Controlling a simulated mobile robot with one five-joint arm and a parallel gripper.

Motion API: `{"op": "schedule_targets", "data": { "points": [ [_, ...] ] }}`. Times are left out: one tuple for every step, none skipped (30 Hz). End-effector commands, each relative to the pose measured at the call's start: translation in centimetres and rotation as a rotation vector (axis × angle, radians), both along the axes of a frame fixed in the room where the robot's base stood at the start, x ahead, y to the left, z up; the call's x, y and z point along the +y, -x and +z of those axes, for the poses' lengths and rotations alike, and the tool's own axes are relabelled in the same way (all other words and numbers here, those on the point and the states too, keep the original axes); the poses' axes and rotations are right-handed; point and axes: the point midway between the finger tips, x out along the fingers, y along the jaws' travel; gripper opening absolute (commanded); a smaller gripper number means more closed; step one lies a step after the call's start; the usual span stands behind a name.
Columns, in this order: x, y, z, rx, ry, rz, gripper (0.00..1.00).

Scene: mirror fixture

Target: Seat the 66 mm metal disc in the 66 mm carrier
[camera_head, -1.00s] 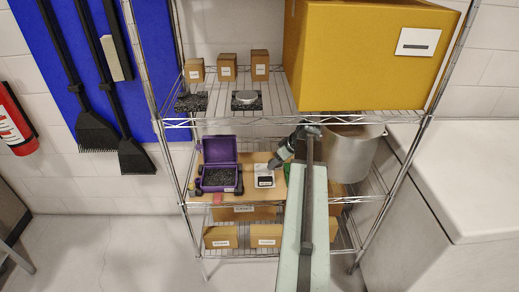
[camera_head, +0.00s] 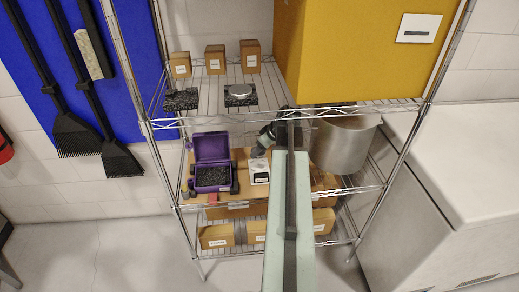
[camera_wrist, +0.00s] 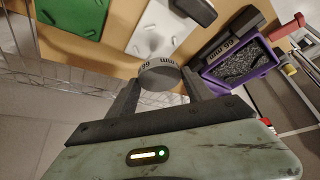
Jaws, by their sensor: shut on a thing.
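My gripper (camera_wrist: 165,85) is shut on a grey metal disc (camera_wrist: 159,76), held by its rim between the two dark fingers. The disc's rim carries "66" and "mm" lettering. In the head view my gripper (camera_head: 260,148) is small, just above the middle shelf, and the disc cannot be made out. A dark piece (camera_wrist: 226,42) beside the purple case carries lettering that seems to read 66 mm; I cannot tell whether it is the carrier. A white plate (camera_wrist: 150,32) lies beyond the disc, which overlaps it in the wrist view; it also shows in the head view (camera_head: 259,166).
An open purple case (camera_head: 212,163) with dark filling stands left of the white plate. A green plate (camera_wrist: 74,16) lies on the other side. A metal pot (camera_head: 345,145) stands right. Shelf posts and wires surround the space.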

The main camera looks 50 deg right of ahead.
Motion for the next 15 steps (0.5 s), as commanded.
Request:
{"op": "schedule_targets", "data": {
  "points": [
    [0.0,0.0,-0.8,0.0,0.0,0.0,0.13],
    [0.0,0.0,-1.1,0.0,0.0,0.0,0.13],
    [0.0,0.0,-1.6,0.0,0.0,0.0,0.13],
    [0.0,0.0,-1.9,0.0,0.0,0.0,0.13],
    [0.0,0.0,-2.3,0.0,0.0,0.0,0.13],
    [0.0,0.0,-2.8,0.0,0.0,0.0,0.13],
    [0.0,0.0,-3.1,0.0,0.0,0.0,0.13],
    [0.0,0.0,-3.5,0.0,0.0,0.001,0.13],
    [0.0,0.0,-4.0,0.0,0.0,0.001,0.13],
    [0.0,0.0,-4.3,0.0,0.0,0.001,0.13],
    [0.0,-0.1,-4.6,0.0,0.0,0.001,0.13],
    [0.1,0.0,-4.9,0.0,0.0,0.001,0.13],
    [0.1,-0.1,-5.1,0.0,0.0,0.001,0.13],
    [0.1,-0.1,-5.3,0.0,0.0,0.001,0.13],
    [0.1,-0.1,-5.4,0.0,0.0,0.001,0.13]
  ]
}}
